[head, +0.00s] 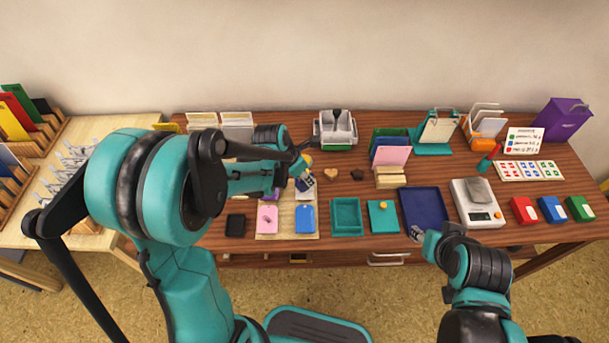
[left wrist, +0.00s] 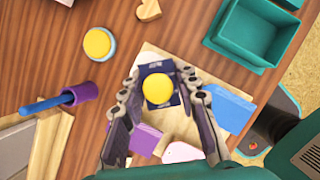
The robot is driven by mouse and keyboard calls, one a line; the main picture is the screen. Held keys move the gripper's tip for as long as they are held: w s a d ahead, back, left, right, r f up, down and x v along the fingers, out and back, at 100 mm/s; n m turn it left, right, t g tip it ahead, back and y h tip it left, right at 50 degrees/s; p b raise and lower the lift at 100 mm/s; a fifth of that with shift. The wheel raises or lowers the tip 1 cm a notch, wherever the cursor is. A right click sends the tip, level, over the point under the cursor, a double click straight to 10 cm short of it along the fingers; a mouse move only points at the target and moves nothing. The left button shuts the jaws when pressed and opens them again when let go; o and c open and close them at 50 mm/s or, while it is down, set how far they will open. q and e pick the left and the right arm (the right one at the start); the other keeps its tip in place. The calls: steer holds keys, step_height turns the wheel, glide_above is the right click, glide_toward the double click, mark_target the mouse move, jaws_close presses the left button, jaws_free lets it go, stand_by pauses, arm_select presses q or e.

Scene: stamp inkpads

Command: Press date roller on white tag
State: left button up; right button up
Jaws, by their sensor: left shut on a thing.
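My left gripper (head: 302,174) is shut on the date roller (head: 307,184), a dark blue block. In the left wrist view the date roller (left wrist: 158,90) shows its round yellow knob between the fingers (left wrist: 162,100). It is over the back right of a pale wooden board (head: 286,230). The white tag (head: 305,195) shows just below the roller in the head view; the roller and gripper hide part of it. I cannot tell whether they touch. My right gripper (head: 416,233) is at the front edge of the navy tray; its jaws are too small to read.
A blue tag (head: 305,219), a pink tag (head: 267,219) and a purple tag (head: 271,195) lie on the board. A teal open box (head: 346,229) stands to its right. A round yellow-topped item (left wrist: 98,43) and a purple cup (left wrist: 80,93) are near the gripper.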

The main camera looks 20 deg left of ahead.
arm_select(q)
steer(key=shift+f+b, duration=0.5)
steer(key=shift+f, duration=0.05)
stand_by(1.5)
steer(key=shift+r, duration=0.1)
step_height(320, 180, up, 7)
steer(key=p, duration=0.5)
steer(key=shift+p, duration=0.3)
stand_by(0.6)
